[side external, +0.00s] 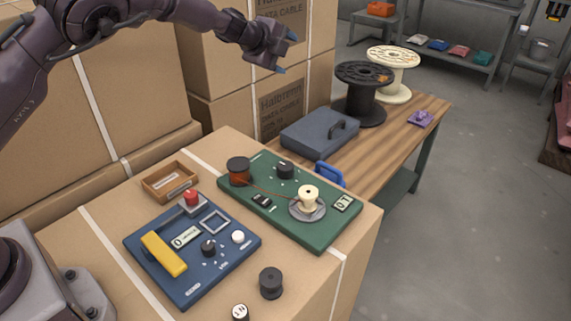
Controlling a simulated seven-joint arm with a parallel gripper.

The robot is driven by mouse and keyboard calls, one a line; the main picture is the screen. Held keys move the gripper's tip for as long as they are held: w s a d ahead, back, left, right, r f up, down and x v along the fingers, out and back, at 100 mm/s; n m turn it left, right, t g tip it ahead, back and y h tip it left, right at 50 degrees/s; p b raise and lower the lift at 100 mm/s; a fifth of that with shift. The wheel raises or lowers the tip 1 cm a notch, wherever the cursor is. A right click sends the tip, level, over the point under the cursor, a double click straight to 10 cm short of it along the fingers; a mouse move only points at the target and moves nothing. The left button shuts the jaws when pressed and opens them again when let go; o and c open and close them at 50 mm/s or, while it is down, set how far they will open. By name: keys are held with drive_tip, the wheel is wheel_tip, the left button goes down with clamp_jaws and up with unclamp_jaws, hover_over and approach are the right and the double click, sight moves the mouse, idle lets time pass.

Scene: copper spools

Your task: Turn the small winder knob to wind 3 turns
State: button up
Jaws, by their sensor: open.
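The green winder board (325,236) lies on the cardboard box top. On it are a dark spool with copper wire (239,172), a small black knob (286,169), and a cream spool (308,198) on a round grey plate (306,212). A thin copper line runs from the dark spool towards the cream spool. A small display (342,203) by the cream spool appears to read "0T". My gripper (286,54) is open and empty, high above and behind the board, with its blue-tipped fingers apart. It touches nothing.
A blue panel (160,268) with a yellow bar, red button and black knob lies left of the board. A wooden tray (170,182) sits behind it; a black spool (271,283) stands in front. A grey case (318,131) and large spools stand on the wooden table (405,140).

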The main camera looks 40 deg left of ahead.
drive_tip(key=d+f+m+g+h, duration=0.2)
drive_tip(key=d+f+m+g, duration=0.1)
drive_tip(key=d+f+m, duration=0.25)
drive_tip(key=m+g+y, duration=0.2)
drive_tip(key=m+g, duration=0.2)
drive_tip(key=g, duration=0.5)
approach(285, 165)
wheel_tip(285, 165, down, 10)
drive_tip(key=shift+s+r, duration=0.1)
drive_tip(key=shift+s, duration=0.05)
drive_tip(key=shift+c, duration=0.2)
drive_tip(key=c, duration=0.9)
